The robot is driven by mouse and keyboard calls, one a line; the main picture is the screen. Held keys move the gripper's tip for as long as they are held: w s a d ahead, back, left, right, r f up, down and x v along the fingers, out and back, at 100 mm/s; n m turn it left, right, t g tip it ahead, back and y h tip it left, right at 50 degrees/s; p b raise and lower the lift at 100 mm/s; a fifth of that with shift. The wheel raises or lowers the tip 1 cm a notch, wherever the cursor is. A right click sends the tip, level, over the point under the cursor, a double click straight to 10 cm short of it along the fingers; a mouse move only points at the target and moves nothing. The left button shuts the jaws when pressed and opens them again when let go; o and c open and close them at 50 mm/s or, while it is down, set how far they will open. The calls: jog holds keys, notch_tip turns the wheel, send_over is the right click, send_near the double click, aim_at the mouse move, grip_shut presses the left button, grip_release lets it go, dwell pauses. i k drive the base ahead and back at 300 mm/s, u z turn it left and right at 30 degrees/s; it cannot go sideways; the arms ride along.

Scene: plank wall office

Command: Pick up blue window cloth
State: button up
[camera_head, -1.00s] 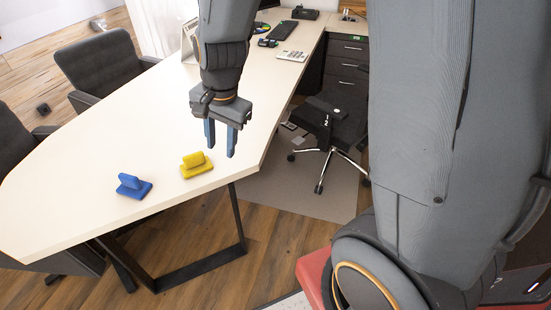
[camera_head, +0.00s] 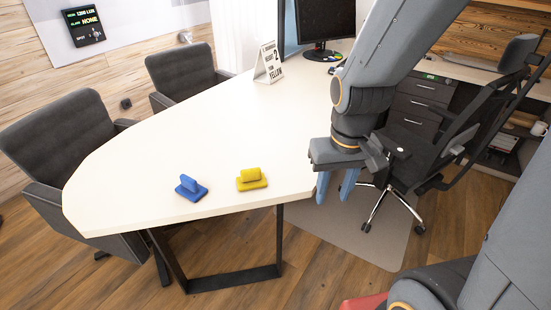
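A blue object (camera_head: 190,188) with a flat base and a raised grip, the only blue cloth-like thing in view, sits on the white table (camera_head: 190,130) near its front edge. A similar yellow object (camera_head: 251,179) stands just to its right. My gripper (camera_head: 335,187) points down at the table's right edge, to the right of both objects and apart from them. Its two blue fingers are spread with a gap between them, and nothing shows in the gap.
Two dark chairs (camera_head: 66,136) stand along the table's left side. An office chair (camera_head: 421,150) is at the right, by a drawer unit (camera_head: 417,107). A sign (camera_head: 268,62) and a monitor (camera_head: 325,22) stand at the back. The table's middle is clear.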

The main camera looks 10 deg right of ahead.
aim_at(188, 188)
jog(key=z, duration=0.8)
jog(key=i, duration=0.8)
jog(key=u, duration=3)
